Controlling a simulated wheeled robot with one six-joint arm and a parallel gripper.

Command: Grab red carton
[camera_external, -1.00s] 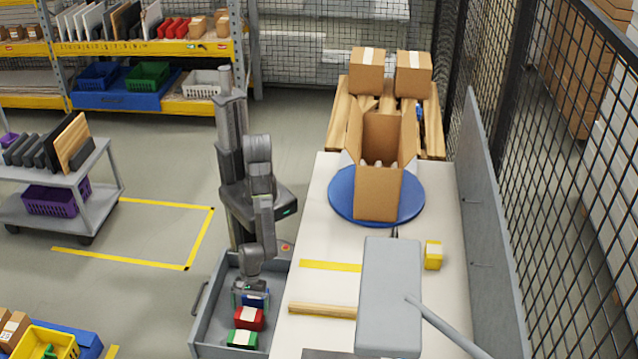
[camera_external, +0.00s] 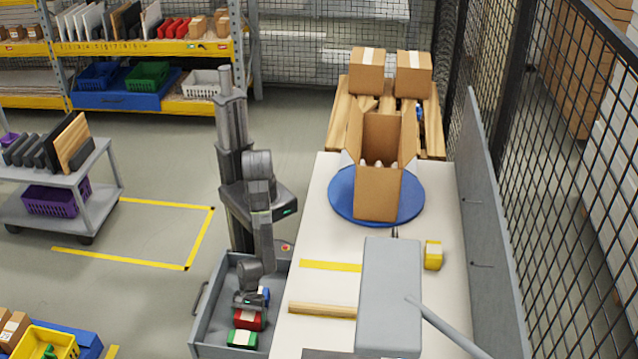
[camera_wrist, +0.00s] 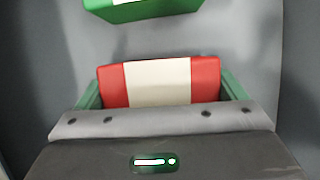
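The red carton (camera_external: 248,319) with a white band lies in the open grey drawer (camera_external: 208,325), between a blue carton and a green carton. In the wrist view the red carton (camera_wrist: 205,82) is straight ahead, its lower part hidden by my gripper body. My gripper (camera_wrist: 160,85) is open, with a green finger at each end of the carton. I cannot tell whether the fingers touch it. In the external view my gripper (camera_external: 249,300) is low in the drawer, right at the red carton.
The green carton (camera_external: 242,338) lies just in front of the red one; the blue carton (camera_external: 264,294) is behind it. Drawer walls surround them closely. The white workbench (camera_external: 315,225) is to the right, with a wooden strip (camera_external: 322,310) and an open cardboard box (camera_external: 378,192) on a blue turntable (camera_external: 340,205).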

